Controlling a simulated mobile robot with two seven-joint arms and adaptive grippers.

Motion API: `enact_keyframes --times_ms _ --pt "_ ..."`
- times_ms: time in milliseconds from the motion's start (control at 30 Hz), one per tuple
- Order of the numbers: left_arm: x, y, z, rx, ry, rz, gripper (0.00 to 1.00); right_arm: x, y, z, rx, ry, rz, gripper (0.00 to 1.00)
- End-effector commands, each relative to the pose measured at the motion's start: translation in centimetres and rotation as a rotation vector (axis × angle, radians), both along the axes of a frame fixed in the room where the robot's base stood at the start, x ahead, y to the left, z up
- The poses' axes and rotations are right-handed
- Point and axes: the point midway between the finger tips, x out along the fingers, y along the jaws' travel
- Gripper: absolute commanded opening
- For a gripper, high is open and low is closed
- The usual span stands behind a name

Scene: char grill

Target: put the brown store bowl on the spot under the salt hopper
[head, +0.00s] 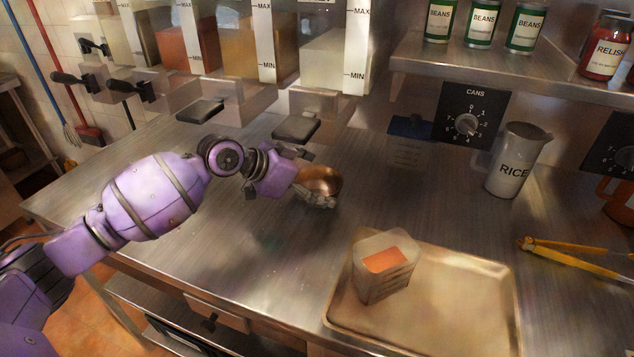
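The brown bowl (322,177) is at mid counter, in front of the row of hoppers. My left gripper (316,190) comes in from the left and appears shut on the bowl's near-left side; its fingers partly cover the bowl. I cannot tell whether the bowl touches the counter. A hopper with pale contents (332,62) hangs behind the bowl, with a dark paddle (296,128) below it. No salt label is readable, so I cannot confirm which hopper holds salt. My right gripper is not in view.
A metal tray (455,310) holding a pale box (384,268) lies at the front right. A jug marked RICE (514,165) and yellow tongs (570,247) are on the right. Cans (482,22) stand on a shelf above. The counter (420,205) between jug and bowl is clear.

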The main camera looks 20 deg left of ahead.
Motion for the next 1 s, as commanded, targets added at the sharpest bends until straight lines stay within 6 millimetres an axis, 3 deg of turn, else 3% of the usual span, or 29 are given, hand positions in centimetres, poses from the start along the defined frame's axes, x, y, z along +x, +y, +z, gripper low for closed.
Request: enact_keyframes --times_ms 333,700,1000 --pt "-0.1 0.1 0.4 0.001 -0.001 0.000 1.00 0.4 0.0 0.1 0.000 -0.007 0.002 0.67" --pt "-3.6 3.4 3.5 0.003 0.001 0.002 1.00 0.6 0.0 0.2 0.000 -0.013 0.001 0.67" --pt "-4.5 4.2 4.5 0.000 0.001 -0.001 1.00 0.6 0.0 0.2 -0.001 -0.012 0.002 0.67"
